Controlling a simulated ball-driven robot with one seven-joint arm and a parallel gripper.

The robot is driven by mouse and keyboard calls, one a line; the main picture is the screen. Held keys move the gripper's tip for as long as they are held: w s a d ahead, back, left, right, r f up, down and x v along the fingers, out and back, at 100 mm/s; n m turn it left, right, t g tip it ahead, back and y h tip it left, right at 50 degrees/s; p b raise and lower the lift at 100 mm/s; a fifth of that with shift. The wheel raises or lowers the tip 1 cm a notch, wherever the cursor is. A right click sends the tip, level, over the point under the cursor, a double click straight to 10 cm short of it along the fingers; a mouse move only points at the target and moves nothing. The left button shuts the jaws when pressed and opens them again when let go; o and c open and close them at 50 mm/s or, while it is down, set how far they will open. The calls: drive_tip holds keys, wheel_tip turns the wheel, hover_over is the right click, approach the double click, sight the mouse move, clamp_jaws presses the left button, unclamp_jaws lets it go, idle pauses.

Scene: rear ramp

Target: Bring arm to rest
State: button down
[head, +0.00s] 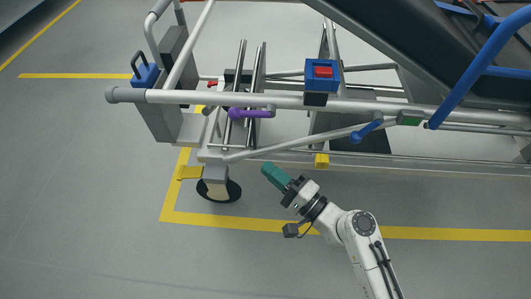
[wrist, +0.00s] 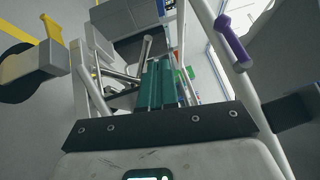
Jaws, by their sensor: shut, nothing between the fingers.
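My gripper (head: 270,171) is at the lower middle of the head view, with its teal fingers pointing up and left toward the frame of the ramp. The teal fingers also show in the wrist view (wrist: 159,85), side by side and closed, with nothing between them. My white arm comes up from the bottom of the head view. The gripper appears in front of the lower rail; whether it touches the rail I cannot tell.
A purple handle (head: 249,113), a red button in a blue box (head: 322,74) and a blue lever (head: 367,131) are on the ramp frame. A caster (head: 217,186) stands left of my gripper. Grey floor with yellow lines (head: 430,234) is open below.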

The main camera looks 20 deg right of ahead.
drive_tip(key=s+a+f+n+g, duration=0.2)
drive_tip(key=s+f+n+g, duration=0.75)
drive_tip(key=n, duration=0.25)
drive_tip(key=s+d+n+g+h, duration=0.2)
drive_tip(key=s+d+g+h, duration=0.55)
drive_tip(key=s+d, duration=0.5)
wheel_tip(320, 180, up, 38)
drive_tip(key=p, duration=3.8)
drive_tip(key=shift+s+f+h, duration=0.25)
drive_tip(key=shift+s+h, duration=0.1)
drive_tip(key=shift+s, duration=0.05)
drive_tip(key=shift+f, duration=0.1)
